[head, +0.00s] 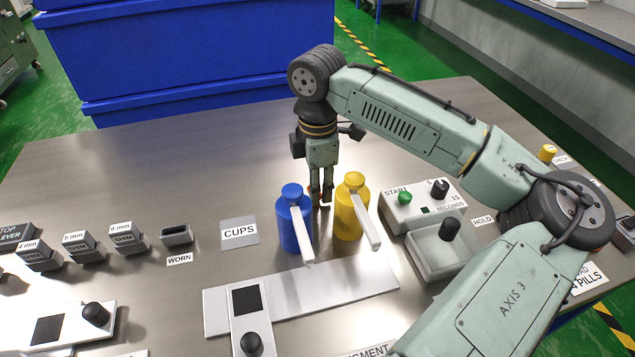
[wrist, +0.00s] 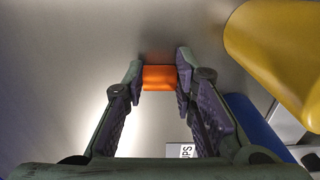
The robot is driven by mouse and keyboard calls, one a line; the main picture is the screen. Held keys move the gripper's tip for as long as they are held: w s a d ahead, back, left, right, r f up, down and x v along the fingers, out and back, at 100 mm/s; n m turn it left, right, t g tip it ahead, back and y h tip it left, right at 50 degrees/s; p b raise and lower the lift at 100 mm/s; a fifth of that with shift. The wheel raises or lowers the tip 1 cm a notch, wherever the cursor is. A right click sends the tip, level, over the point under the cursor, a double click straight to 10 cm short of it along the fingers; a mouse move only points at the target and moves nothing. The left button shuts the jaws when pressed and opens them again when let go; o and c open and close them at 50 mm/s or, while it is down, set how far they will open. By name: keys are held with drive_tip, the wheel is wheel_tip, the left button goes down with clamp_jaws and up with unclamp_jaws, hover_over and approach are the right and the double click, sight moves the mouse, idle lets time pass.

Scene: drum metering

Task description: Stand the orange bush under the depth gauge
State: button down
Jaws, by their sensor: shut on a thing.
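The orange bush (wrist: 159,77) sits between the fingertips of my gripper (wrist: 160,79) in the wrist view. My gripper is shut on it. In the head view my gripper (head: 321,200) points straight down behind and between a blue bottle (head: 290,225) and a yellow bottle (head: 347,213); only a speck of orange shows at its tips. I cannot tell whether the bush touches the table. I cannot make out a depth gauge for certain in either view.
Right of the bottles stand a START box (head: 422,204) and a box with a black knob (head: 443,250). A pale plate (head: 345,285) lies in front. Shim blocks (head: 83,247) and a WORN holder (head: 176,235) are at left. The table's back left is clear.

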drive_tip(key=shift+f, duration=0.25)
drive_tip(key=c, duration=1.3)
unclamp_jaws()
drive_tip(key=shift+r, duration=0.15)
